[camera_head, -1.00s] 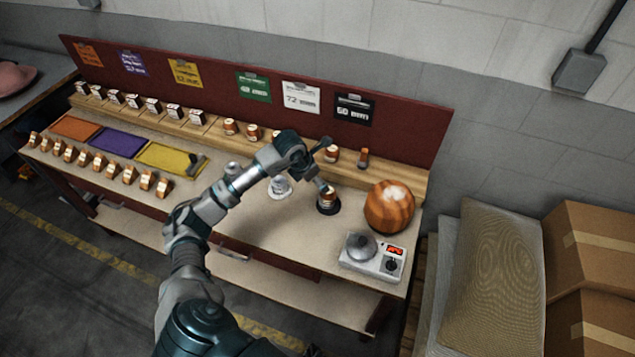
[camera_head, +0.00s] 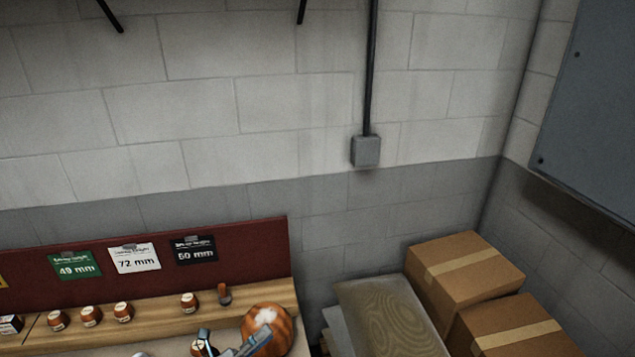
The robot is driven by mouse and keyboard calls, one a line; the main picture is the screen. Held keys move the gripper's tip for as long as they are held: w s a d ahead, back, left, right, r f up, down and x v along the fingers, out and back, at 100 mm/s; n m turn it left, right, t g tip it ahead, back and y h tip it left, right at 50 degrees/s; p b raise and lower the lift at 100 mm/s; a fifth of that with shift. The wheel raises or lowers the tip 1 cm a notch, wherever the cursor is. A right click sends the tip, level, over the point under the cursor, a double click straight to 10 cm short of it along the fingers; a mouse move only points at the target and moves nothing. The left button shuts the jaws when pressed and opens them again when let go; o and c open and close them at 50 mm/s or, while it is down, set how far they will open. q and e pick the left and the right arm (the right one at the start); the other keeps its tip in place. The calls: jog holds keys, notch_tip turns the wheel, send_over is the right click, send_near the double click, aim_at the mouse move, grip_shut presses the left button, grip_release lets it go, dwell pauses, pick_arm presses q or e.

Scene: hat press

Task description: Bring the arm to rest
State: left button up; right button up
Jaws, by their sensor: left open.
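My left gripper (camera_head: 232,345) is open and shows only in part at the bottom edge of the head view. One finger is beside a small brown piece with a pale label (camera_head: 199,349), and another part of it lies in front of the round wooden block (camera_head: 272,324). I cannot tell whether it touches either one. Most of my left arm is below the picture. My right gripper is out of view.
A wooden shelf (camera_head: 158,312) holds several small brown labelled pieces. A dark red back panel (camera_head: 220,272) carries a green, a white and a black card. Cardboard boxes (camera_head: 465,268) and a patterned sheet stack (camera_head: 385,315) stand to the right. The grey wall is behind.

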pick_arm(q)
jog(key=s+a+f+n+t+y, duration=0.1)
jog(key=a+f+n+t+y, duration=0.2)
jog(key=a+n+y, duration=0.55)
jog(key=s+a+f+n+t+y, duration=0.1)
jog(key=a+f+n+t+y, duration=0.15)
jog(key=n+y, duration=0.7)
jog(key=s+a+f+n+g, duration=0.3)
jog(key=s+f+n+g, duration=0.25)
jog(key=f+n, duration=0.45)
jog(key=s+d+f+n+g+h, duration=0.1)
jog(key=s+d+f+g, duration=0.2)
jog(key=s+f+g, duration=0.5)
jog(key=s+d+f+n+g+h, duration=0.15)
jog(key=s+f, duration=0.25)
jog(key=s, duration=0.8)
notch_tip(320, 180, down, 15)
jog(key=d+g, duration=0.1)
jog(key=s+f, duration=0.6)
jog(key=f, duration=0.5)
jog(key=s+a+f+g, duration=0.1)
jog(key=s+f, duration=0.5)
jog(key=f, duration=0.6)
jog(key=shift+s+a+f, duration=0.2)
jog(key=shift+s+a, duration=0.05)
jog(key=shift+s, duration=0.1)
jog(key=shift+g+h, duration=0.25)
